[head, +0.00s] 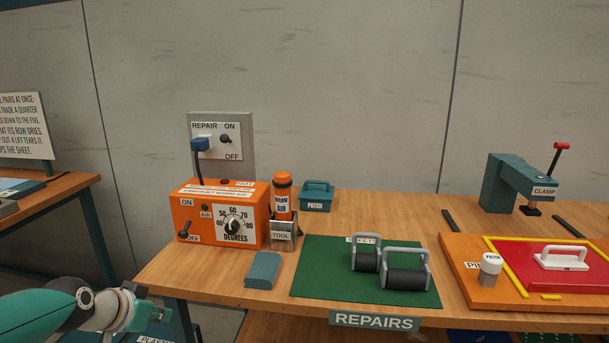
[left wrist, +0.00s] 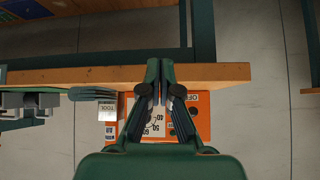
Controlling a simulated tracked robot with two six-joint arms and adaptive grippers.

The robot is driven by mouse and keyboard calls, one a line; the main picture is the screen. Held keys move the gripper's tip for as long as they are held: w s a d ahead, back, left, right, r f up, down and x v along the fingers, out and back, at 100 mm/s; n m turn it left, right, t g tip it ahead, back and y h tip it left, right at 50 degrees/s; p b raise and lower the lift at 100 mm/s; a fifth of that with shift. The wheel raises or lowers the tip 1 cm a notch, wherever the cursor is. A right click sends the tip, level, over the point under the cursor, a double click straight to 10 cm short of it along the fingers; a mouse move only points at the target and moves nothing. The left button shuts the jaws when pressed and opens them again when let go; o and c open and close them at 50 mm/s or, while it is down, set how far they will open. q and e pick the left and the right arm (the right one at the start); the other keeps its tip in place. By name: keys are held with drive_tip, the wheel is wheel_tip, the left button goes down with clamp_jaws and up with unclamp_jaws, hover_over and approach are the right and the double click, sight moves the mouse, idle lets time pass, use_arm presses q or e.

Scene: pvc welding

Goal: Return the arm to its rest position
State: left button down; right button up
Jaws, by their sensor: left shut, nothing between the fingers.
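My left arm comes in at the lower left of the head view, and its gripper (head: 140,305) is low in front of the bench's left end. In the left wrist view my left gripper (left wrist: 160,64) has its fingertips together with nothing between them. The orange warm-air box (head: 220,215) stands on the wooden bench (head: 200,280), apart from the gripper. It also shows upside down behind the fingers in the left wrist view (left wrist: 203,112). My right gripper is in neither view.
A tool holder (head: 284,235), blue block (head: 263,270), green mat (head: 325,275) with two rollers, patch box (head: 315,197), red panel (head: 520,262) and clamp (head: 515,180) occupy the bench. Open floor (head: 225,325) shows by its left end. Another table (head: 50,195) stands further left.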

use_arm(q)
drive_tip(key=s+d+f+g, duration=0.2)
drive_tip(key=s+d+f, duration=0.1)
drive_tip(key=f, duration=0.6)
drive_tip(key=s+d+f+g+h, duration=0.1)
drive_tip(key=s+d+f+g, duration=0.15)
drive_tip(key=f, duration=0.55)
drive_tip(key=s+d+f+g, duration=0.1)
drive_tip(key=s+d+f, duration=0.3)
drive_tip(key=f, duration=0.5)
drive_tip(key=s+d+f+n+g+h, duration=0.15)
drive_tip(key=s+d+f, duration=0.35)
drive_tip(key=s, duration=0.5)
drive_tip(key=s+d+f+n+g, duration=0.2)
drive_tip(key=s+f+n, duration=0.1)
drive_tip(key=s+f, duration=0.5)
wheel_tip(320, 180, up, 22)
drive_tip(key=t+p, duration=0.1)
drive_tip(key=p, duration=2)
drive_tip(key=shift+w+a+r+n, duration=0.2)
drive_tip(key=shift+w+r+n, duration=0.1)
drive_tip(key=shift+n, duration=0.15)
drive_tip(key=shift+y, duration=0.25)
